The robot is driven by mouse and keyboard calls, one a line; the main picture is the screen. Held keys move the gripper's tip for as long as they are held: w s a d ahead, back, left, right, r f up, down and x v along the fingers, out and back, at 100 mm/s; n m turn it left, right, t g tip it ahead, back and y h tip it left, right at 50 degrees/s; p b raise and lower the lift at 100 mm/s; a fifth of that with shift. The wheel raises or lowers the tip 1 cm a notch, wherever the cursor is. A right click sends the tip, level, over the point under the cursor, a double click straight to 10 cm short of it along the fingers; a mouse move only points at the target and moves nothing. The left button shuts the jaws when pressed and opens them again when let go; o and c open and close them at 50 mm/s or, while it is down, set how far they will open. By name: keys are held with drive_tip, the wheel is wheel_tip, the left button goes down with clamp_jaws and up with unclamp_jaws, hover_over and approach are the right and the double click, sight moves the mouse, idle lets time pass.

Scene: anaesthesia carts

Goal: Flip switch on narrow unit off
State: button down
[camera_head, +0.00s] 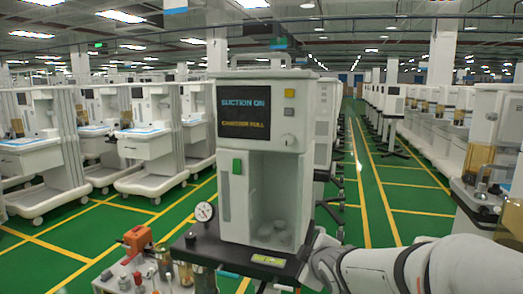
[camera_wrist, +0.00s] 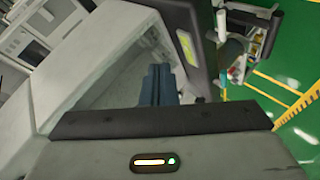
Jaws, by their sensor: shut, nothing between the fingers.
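The narrow unit (camera_head: 300,110) is a tall white cabinet in the middle of the head view. Its screen (camera_head: 243,111) reads "SUCTION ON" and "CANISTER FULL". My arm reaches in from the lower right to the unit's lower right side; my fingers are not clear in that view. In the wrist view my gripper (camera_wrist: 160,72) is shut and empty, its bluish fingers in front of the unit's pale body (camera_wrist: 100,65). The switch is not discernible there.
The unit stands on a dark base (camera_head: 215,248) with a pressure gauge (camera_head: 205,212) at its left. An orange box (camera_head: 138,239) and small knobs and bottles are at lower left. Rows of white carts (camera_head: 150,145) stand behind; a green aisle (camera_head: 375,190) runs to the right.

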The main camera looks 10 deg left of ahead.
drive_tip(key=w+a+r+n+t+y+p, duration=0.1)
drive_tip(key=a+r+n+y+p, duration=0.5)
drive_tip(key=a+r, duration=0.8)
drive_tip(key=r+n+p, duration=0.1)
drive_tip(key=r+n, duration=0.1)
drive_tip(key=n, duration=0.1)
drive_tip(key=shift+w+a+y, duration=0.15)
drive_tip(key=shift+a+y, duration=0.15)
drive_tip(key=shift+a, duration=0.1)
drive_tip(key=p, duration=0.4)
approach(234, 174)
drive_tip(key=r+x, duration=0.1)
drive_tip(key=x, duration=0.4)
drive_tip(key=shift+w+a+f, duration=0.3)
drive_tip(key=shift+f, duration=0.35)
